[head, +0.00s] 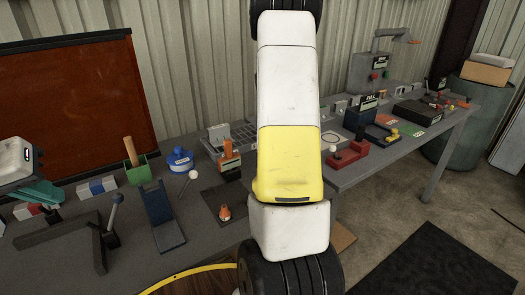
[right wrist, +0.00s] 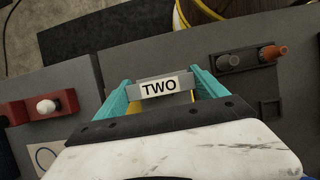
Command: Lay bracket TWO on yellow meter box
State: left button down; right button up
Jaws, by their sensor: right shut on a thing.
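Bracket TWO (right wrist: 159,87), a grey strip with a white label reading TWO, is between the teal fingers of my right gripper (right wrist: 163,88) in the right wrist view. The gripper is shut on it. A small patch of yellow (right wrist: 134,99) shows below the bracket between the fingers. It may be the yellow meter box, but most of it is hidden; I cannot tell whether the bracket touches it. In the head view my own arm hides the right gripper and bracket. My left gripper (head: 38,194) is at the left edge, partly cut off; its opening is unclear.
A red fixture with a white knob (right wrist: 45,107) stands left of the right gripper; an orange-tipped part (right wrist: 272,53) is to its right. In the head view, a blue stand (head: 161,215), a green holder (head: 136,171) and a lever (head: 108,226) crowd the left bench.

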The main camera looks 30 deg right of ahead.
jog(key=shift+f, duration=0.1)
jog(key=o, duration=1.3)
jog(key=shift+o, duration=0.2)
jog(key=v, duration=0.7)
jog(key=shift+w+r, duration=0.2)
jog(key=shift+r, duration=0.2)
